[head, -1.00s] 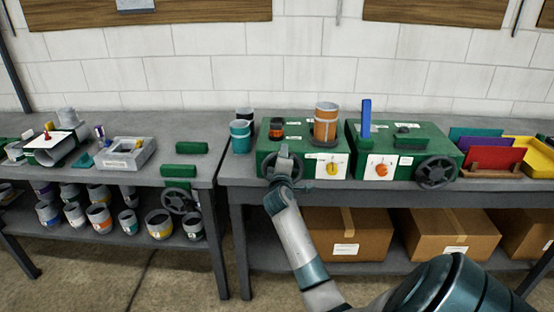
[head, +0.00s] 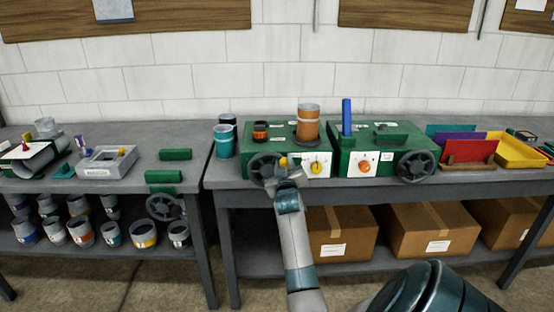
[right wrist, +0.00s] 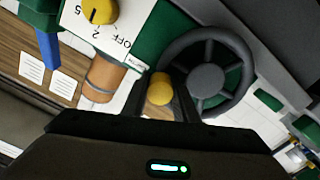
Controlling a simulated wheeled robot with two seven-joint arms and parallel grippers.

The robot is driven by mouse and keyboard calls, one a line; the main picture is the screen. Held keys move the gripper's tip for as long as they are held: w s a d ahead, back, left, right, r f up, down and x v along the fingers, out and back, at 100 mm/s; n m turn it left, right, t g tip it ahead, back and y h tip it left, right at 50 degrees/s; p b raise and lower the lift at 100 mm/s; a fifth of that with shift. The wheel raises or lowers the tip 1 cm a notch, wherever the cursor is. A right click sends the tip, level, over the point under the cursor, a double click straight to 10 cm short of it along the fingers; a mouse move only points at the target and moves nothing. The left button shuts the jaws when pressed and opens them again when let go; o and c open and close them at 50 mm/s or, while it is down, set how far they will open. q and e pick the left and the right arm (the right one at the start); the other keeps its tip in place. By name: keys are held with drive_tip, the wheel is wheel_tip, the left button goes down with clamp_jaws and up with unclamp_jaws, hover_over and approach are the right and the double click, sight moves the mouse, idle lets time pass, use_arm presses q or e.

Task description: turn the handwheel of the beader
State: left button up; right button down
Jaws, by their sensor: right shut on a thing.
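The handwheel (head: 264,169) is dark, spoked, and sits on the front left of the left green machine (head: 245,152). It fills the upper right of the right wrist view (right wrist: 207,78). Its yellow knob (head: 283,162) is at the rim's right side in the head view. My right gripper (head: 287,174) is shut on this knob, which shows between its fingers in the right wrist view (right wrist: 160,89). A yellow dial (head: 316,168) is on the machine's white panel, right of the gripper. My left gripper is not in view.
A second green machine (head: 347,143) with a blue upright and its own handwheel (head: 417,166) stands to the right. A tan cylinder (head: 308,121) stands on the left machine. Cardboard boxes (head: 341,233) sit on the shelf below.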

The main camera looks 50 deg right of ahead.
drive_tip(key=shift+s+d+f+m, duration=0.1)
drive_tip(key=shift+f+m, duration=0.25)
drive_tip(key=shift+m, duration=0.15)
drive_tip(key=shift+s+d+f+m, duration=0.1)
drive_tip(key=shift+f+m, duration=0.25)
drive_tip(key=shift+m, duration=0.15)
drive_tip(key=shift+s+f+m, duration=0.1)
drive_tip(key=shift+f+m, duration=0.15)
drive_tip(key=shift+m, duration=0.25)
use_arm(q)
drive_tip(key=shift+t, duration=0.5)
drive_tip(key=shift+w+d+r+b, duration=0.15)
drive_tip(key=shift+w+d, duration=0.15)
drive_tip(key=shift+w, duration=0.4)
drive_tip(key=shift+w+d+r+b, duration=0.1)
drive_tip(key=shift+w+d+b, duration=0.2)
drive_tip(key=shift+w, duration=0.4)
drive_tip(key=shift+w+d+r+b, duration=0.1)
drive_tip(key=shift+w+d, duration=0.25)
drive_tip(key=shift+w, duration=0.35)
use_arm(e)
drive_tip(key=shift+s+d+f+m, duration=0.1)
drive_tip(key=shift+f+m, duration=0.5)
drive_tip(key=shift+m, duration=0.4)
drive_tip(key=shift+s+d+f+m, duration=0.1)
drive_tip(key=shift+f+m, duration=0.45)
drive_tip(key=shift+m, duration=0.45)
